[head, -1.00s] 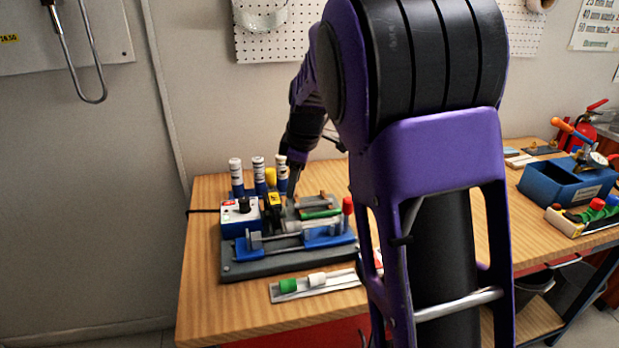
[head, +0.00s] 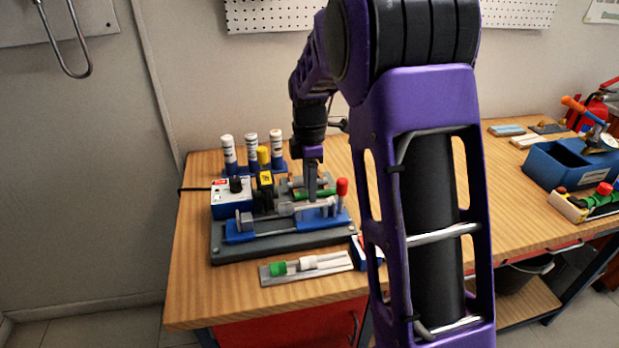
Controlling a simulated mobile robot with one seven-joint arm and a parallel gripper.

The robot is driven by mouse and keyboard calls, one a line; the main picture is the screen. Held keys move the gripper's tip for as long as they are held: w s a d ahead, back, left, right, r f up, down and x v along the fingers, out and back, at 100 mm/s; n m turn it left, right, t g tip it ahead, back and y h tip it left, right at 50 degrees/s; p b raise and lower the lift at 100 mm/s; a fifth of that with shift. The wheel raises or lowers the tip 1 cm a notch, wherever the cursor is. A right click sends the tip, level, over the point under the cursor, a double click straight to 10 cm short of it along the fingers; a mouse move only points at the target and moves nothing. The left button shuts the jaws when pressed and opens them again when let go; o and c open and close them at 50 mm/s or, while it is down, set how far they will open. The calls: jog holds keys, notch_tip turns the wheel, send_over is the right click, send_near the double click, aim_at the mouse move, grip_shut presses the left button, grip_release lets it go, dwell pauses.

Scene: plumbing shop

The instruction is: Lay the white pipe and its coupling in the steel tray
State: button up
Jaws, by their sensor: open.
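A pale grey-white pipe (head: 316,206) lies across the blue supports of the bench fixture (head: 285,241); I take it for the white pipe. The steel tray (head: 302,276) lies on the bench in front of the fixture. A green coupling (head: 278,268) and a white coupling (head: 307,262) are in it, with a pale strip to their right that I cannot make out. My gripper (head: 311,196) is open and points down over the fixture, close behind the pipe. Its fingertips are small, and I cannot tell whether they touch anything.
A control box (head: 233,197) and a yellow-black device (head: 264,188) stand on the fixture's left. A green pipe (head: 318,194) and a red-topped part (head: 342,188) are near my gripper. A blue bin (head: 570,165) stands right.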

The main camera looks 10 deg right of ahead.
jog(key=shift+f+b, duration=1.3)
jog(key=shift+f, duration=0.9)
jog(key=shift+c, duration=0.3)
grip_shut()
jog(key=shift+r+p, duration=1.7)
jog(key=shift+r, duration=2.1)
jog(key=shift+r, duration=0.1)
